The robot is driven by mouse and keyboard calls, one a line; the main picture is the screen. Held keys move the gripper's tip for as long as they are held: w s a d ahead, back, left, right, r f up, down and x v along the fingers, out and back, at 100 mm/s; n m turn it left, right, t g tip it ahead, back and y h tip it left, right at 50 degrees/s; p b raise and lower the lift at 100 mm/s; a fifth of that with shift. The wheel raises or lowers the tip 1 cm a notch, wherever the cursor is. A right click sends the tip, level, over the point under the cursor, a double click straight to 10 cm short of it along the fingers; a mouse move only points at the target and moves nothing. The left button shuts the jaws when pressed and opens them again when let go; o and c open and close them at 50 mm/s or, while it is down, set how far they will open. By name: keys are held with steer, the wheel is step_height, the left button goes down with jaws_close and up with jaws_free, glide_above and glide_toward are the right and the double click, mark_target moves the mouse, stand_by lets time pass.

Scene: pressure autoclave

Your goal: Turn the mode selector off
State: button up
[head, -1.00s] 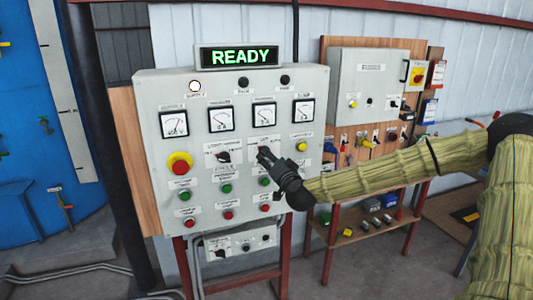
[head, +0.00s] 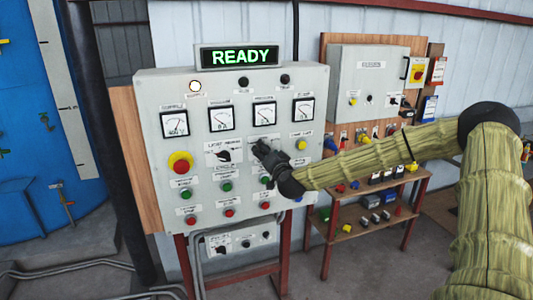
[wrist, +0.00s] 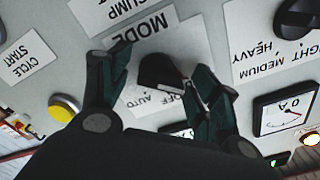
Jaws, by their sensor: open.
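The mode selector (wrist: 160,72) is a black rotary knob on the grey panel, under a MODE label, with OFF and AUTO printed beside it. In the wrist view the labels appear upside down, and a thin pale and red mark shows on the knob's right side. I cannot tell for sure which position it points to. My gripper (wrist: 163,76) is open, one finger on each side of the knob; contact is not clear. In the head view my gripper (head: 262,150) is at the panel and hides the selector.
The light-medium-heavy selector (head: 223,155) sits to the left. A yellow button (head: 301,144) is close on the right. An emergency stop (head: 180,163), meters and several red and green buttons share the panel. A READY display (head: 239,56) is lit above.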

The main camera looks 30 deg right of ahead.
steer(key=c, duration=1)
steer(key=shift+c, duration=0.2)
steer(key=shift+b, duration=0.35)
steer(key=m+b, duration=0.1)
steer(key=b, duration=0.1)
steer(key=m+b, duration=0.1)
steer(key=shift+f+m+b, duration=0.25)
steer(key=shift+m+b, duration=0.05)
steer(key=shift+b, duration=0.05)
steer(key=m+b, duration=0.2)
steer(key=b, duration=0.1)
steer(key=shift+m+b, duration=0.3)
steer(key=shift+b, duration=0.05)
steer(key=m+b, duration=0.3)
steer(key=b, duration=0.1)
steer(key=shift+d+r, duration=0.1)
steer(key=shift+d, duration=0.05)
steer(key=shift+r+m+b, duration=0.1)
steer(key=shift+m+b, duration=0.7)
steer(key=shift+b, duration=0.05)
steer(key=shift+r, duration=0.1)
